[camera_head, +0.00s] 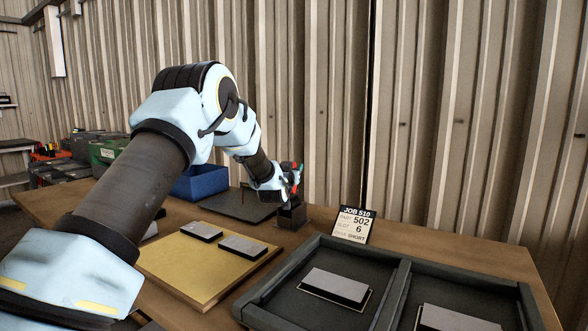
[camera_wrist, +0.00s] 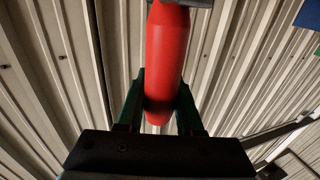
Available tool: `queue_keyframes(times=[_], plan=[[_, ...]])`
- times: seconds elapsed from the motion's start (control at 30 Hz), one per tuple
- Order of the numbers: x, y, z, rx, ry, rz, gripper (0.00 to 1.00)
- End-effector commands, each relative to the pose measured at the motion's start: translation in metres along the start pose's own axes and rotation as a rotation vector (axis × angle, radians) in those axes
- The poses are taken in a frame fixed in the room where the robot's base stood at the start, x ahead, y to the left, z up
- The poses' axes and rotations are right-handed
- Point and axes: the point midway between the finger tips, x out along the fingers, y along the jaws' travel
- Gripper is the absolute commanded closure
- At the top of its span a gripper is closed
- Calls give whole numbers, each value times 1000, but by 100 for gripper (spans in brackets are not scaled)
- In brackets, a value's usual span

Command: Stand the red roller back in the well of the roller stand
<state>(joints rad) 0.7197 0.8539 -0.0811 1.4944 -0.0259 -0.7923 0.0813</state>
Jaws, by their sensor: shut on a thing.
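The red roller (camera_wrist: 168,50) is between the two dark green fingers of my gripper (camera_wrist: 162,90) in the wrist view, with a grey part at its far end at the top edge. In the head view, my gripper (camera_head: 291,180) is shut on the roller, of which only small red patches show. The roller stand (camera_head: 292,215), a small dark block, is on the table directly below my gripper. I cannot tell whether the roller's lower end is in the well or above it, as the gripper hides it.
A dark framed tray (camera_head: 398,295) with grey-topped blocks fills the front right. A job sign (camera_head: 353,224) stands behind it. A yellow board (camera_head: 180,272) with blocks lies left of it. A dark mat (camera_head: 237,207) and a blue bin (camera_head: 203,183) are left of the stand. A corrugated wall rises behind.

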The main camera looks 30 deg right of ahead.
Motion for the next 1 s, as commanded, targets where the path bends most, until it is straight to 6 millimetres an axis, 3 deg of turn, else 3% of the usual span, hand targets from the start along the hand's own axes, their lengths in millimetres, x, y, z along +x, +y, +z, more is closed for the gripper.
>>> queue_keyframes(times=[0.5, 0.97, 1.0], plan=[[0, 0, 36, 0, 2, 0, 100], [0, 0, 42, 0, 2, 0, 100], [0, 0, 42, 0, 2, 0, 64]])
